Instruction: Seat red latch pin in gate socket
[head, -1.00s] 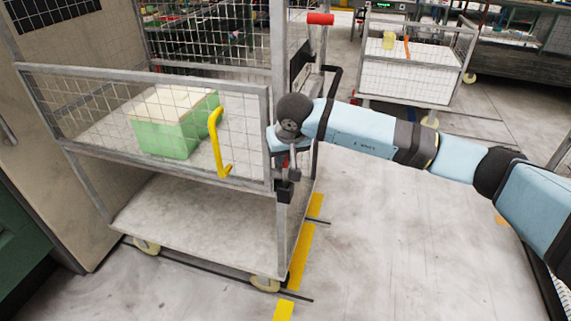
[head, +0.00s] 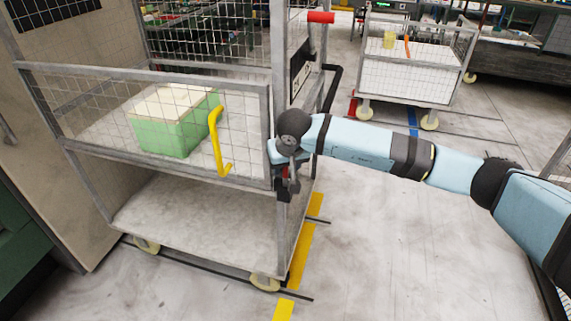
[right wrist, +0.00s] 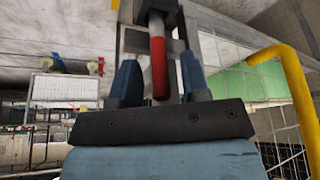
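The latch pin (right wrist: 158,62) has a red grip and a grey upper part in the right wrist view. Its far end meets a dark bracket (right wrist: 174,14), seemingly the gate socket; I cannot tell how deep it sits. My right gripper (right wrist: 160,75) has its two fingers on either side of the red grip, with gaps showing on both sides. In the head view, my right gripper (head: 290,178) is at the right post of the cart's gate (head: 268,130), and mostly hides the pin. My left gripper is not in view.
A yellow handle (head: 216,140) stands out from the mesh gate, just left of my right gripper. A green box (head: 172,140) with a pale top is inside the cart. Another mesh cart (head: 408,80) stands behind.

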